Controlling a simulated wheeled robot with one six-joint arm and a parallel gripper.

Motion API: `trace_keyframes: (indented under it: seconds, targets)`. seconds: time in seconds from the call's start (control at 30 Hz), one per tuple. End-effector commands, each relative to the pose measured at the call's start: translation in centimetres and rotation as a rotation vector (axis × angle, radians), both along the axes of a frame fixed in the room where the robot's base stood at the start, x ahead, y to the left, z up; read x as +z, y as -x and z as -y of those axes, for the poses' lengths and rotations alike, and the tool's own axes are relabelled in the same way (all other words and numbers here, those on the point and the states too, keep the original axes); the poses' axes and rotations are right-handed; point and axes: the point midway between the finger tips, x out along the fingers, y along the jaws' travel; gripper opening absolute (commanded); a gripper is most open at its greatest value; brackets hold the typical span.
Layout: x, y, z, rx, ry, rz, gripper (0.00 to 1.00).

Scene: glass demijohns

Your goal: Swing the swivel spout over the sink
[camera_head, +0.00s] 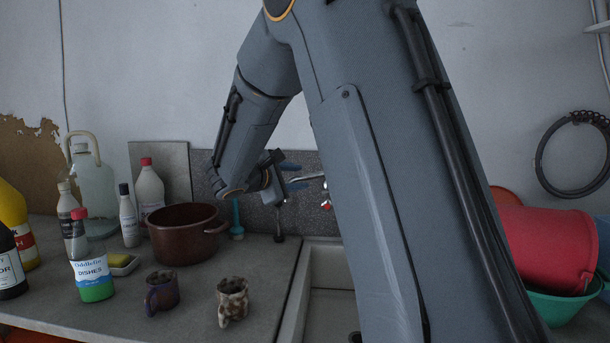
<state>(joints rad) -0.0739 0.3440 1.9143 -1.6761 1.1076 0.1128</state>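The swivel spout (309,178) is a thin metal tube on the grey splashback, behind the sink's left part. Its right end and most of the tap are hidden behind my arm; a bit of red (326,204) shows below it. The sink (330,293) is pale, with its left rim and part of its basin in view. My gripper (297,176) is at the spout's left end, its two blue fingers apart, one higher than the other. I cannot tell whether the fingers touch the spout or reach around it.
Left counter: a brown pot (183,243), two mugs (233,302) (162,292), a dish soap bottle (91,270), a sponge dish (122,264), several other bottles and a glass demijohn (94,185). Right: a red bucket (548,248) lies in a green basin (556,306).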

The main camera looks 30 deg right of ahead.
Motion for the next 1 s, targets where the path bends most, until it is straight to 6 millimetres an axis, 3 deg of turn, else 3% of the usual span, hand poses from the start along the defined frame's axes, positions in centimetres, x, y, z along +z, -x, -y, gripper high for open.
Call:
trace_keyframes:
  seconds: [0.1, 0.3, 0.67, 0.87, 1.0]
  targets:
    - [-0.3, -0.8, 1.9, -0.004, -0.001, -0.003, 0.35]
    - [-0.8, -1.8, 3.6, -0.001, -0.002, -0.002, 0.35]
    - [-1.1, -2.2, 3.9, 0.002, -0.002, 0.0, 0.35]
    - [-1.1, -2.2, 3.8, 0.002, -0.002, 0.0, 0.03]
    - [-1.1, -2.2, 3.8, 0.002, -0.002, -0.001, 0.0]
